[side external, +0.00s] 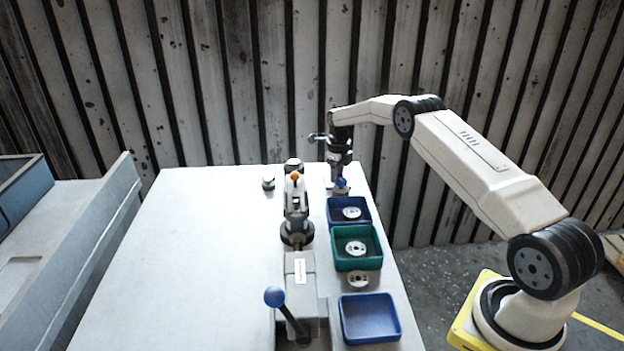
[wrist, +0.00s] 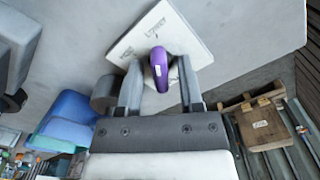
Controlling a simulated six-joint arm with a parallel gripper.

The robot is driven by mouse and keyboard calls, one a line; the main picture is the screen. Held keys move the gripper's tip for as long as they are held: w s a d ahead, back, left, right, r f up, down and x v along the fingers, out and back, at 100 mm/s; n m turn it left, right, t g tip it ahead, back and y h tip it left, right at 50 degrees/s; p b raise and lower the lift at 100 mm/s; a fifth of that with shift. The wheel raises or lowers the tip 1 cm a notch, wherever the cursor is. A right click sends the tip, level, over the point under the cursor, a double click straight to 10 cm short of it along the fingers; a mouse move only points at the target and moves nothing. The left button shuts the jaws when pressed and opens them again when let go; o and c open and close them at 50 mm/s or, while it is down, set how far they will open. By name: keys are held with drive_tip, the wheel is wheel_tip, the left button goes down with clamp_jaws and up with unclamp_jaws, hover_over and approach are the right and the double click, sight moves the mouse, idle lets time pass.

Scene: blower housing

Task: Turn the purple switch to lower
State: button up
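In the wrist view the purple switch (wrist: 158,62) stands on a white square plate (wrist: 190,42). One printed label on the plate seems to read "LOWER", near its top corner; another label to its left is hard to read. The switch has a small white mark on it. My gripper (wrist: 161,74) has its fingers apart, one on each side of the switch. I cannot tell whether either finger touches it. In the side external view my gripper (side external: 340,178) is low at the far right of the table; the purple switch cannot be made out there.
A blue tray (side external: 334,219), a green tray (side external: 336,265) and a nearer blue tray (side external: 398,337) line the table's right side. Left of them stand a grey device with an orange tip (side external: 295,200) and a blue-knobbed lever (side external: 275,297). The table's left half is clear.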

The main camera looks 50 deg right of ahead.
drive_tip(key=shift+r, duration=3)
drive_tip(key=shift+a+r+n, duration=0.35)
drive_tip(key=shift+a+n, duration=0.25)
drive_tip(key=s+a+r+n+t, duration=0.1)
drive_tip(key=s+a+r+n, duration=0.25)
drive_tip(key=a+n, duration=0.45)
drive_tip(key=s+a+r+n, duration=0.2)
drive_tip(key=s+a+n, duration=0.3)
drive_tip(key=a+n, duration=0.35)
drive_tip(key=s+a+n, duration=0.5)
drive_tip(key=s+n, duration=0.3)
drive_tip(key=s, duration=0.1)
drive_tip(key=s+a+n+t, duration=0.1)
drive_tip(key=s+a+n, duration=0.4)
drive_tip(key=s+n, duration=0.3)
drive_tip(key=s, duration=0.2)
drive_tip(key=shift+s+a+f+t, duration=0.25)
drive_tip(key=shift+s+f+t, duration=0.05)
drive_tip(key=shift+f, duration=0.05)
